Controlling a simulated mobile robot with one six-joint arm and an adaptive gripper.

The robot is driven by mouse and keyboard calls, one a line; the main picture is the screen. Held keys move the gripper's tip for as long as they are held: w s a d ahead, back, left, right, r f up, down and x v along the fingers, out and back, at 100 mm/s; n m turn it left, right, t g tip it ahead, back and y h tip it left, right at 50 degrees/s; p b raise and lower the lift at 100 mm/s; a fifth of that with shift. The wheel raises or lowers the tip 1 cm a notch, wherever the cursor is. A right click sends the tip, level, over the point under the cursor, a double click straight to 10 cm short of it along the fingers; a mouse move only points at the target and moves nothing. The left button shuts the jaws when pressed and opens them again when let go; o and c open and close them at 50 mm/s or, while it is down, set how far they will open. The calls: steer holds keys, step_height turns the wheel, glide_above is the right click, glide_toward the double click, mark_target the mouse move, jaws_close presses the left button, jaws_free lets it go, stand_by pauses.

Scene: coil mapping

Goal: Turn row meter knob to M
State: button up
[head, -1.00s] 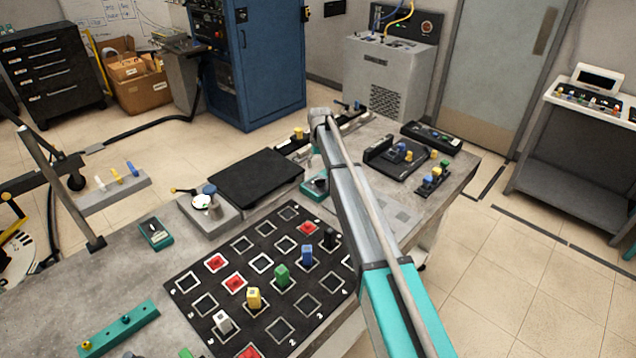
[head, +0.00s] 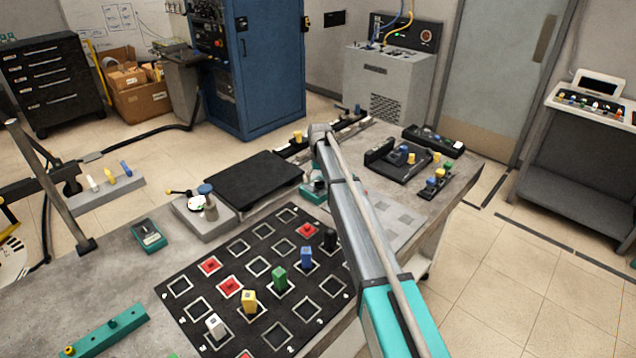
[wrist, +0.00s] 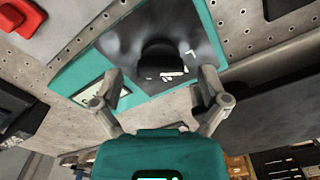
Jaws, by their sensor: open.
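In the wrist view a teal box (wrist: 72,72) carries a dark panel with a black knob (wrist: 160,62) and a small pale window to its left. The knob has a white mark on its lower side; I cannot read a letter M. My gripper (wrist: 161,86) is open, with one finger to each side of the knob and apart from it. In the head view a teal shape (head: 312,192) is partly hidden behind my arm; I cannot tell whether it is the box or my gripper.
A black mat (head: 180,287) with coloured blocks and red squares lies on the table. Left of it are a teal meter (head: 149,236) and a grey block with a dial. A flat black plate (head: 255,180) lies behind. A perforated surface (wrist: 85,20) surrounds the teal box.

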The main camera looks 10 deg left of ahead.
stand_by(0.3)
steer(key=c, duration=1.1)
steer(key=shift+a, duration=0.25)
steer(key=shift+c, duration=0.3)
steer(key=shift+d, duration=0.15)
